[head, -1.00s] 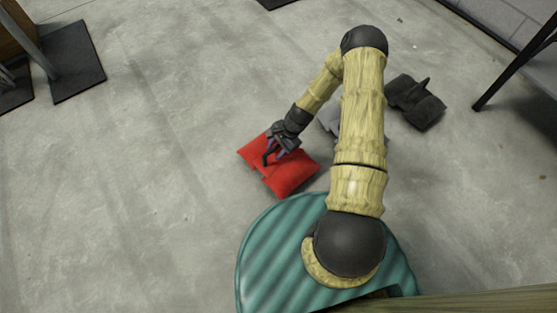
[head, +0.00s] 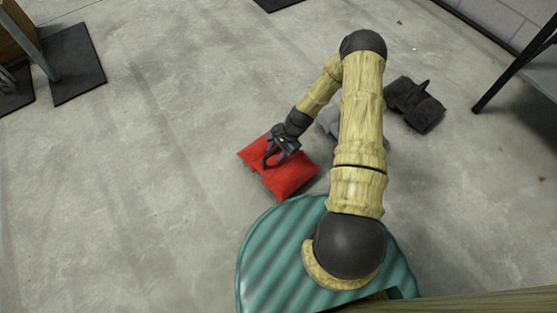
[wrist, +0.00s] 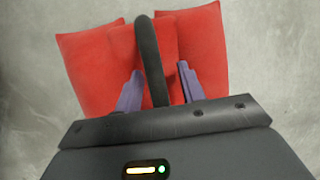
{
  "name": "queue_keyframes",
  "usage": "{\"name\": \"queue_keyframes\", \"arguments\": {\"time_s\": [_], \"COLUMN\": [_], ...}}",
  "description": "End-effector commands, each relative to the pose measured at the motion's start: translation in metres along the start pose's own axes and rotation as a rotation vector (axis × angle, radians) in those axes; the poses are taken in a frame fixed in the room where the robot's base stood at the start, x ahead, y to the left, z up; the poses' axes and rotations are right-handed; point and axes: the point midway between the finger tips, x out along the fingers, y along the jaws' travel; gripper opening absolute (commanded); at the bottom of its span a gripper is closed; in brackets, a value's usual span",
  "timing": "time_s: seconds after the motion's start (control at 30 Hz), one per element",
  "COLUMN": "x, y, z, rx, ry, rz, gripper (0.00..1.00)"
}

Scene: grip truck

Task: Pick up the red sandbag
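The red sandbag (head: 290,176) lies on the concrete floor in front of my green base. It has two red lobes and a black strap handle. In the wrist view the sandbag (wrist: 85,65) fills the upper middle, and its black handle (wrist: 150,60) stands up between my fingers. My gripper (head: 272,162) is right over the sandbag. In the wrist view my gripper (wrist: 158,80) shows two purple fingers, apart, one on each side of the handle, with gaps between them and the strap. The fingertips are at or just above the red fabric; exact contact cannot be told.
A grey sandbag (head: 329,122) is partly hidden behind my arm. A black sandbag (head: 415,103) lies to its right. A dark metal leg (head: 512,72) stands at right, and dark base plates (head: 72,62) lie at upper left. The floor at left is clear.

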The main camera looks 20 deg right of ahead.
Motion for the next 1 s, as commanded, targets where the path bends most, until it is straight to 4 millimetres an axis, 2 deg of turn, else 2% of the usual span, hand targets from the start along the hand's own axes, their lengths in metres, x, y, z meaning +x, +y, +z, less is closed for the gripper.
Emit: {"name": "queue_keyframes", "arguments": {"time_s": [0.03,0.2,1.0], "x": [0.0002,0.0004,0.0009], "y": [0.0002,0.0008,0.0020], "z": [-0.0002,-0.0002,-0.0003], "rx": [0.000,0.001,0.001], "ry": [0.000,0.000,-0.001], "rz": [0.000,0.001,0.003], "gripper": [0.30,0.00,0.00]}}
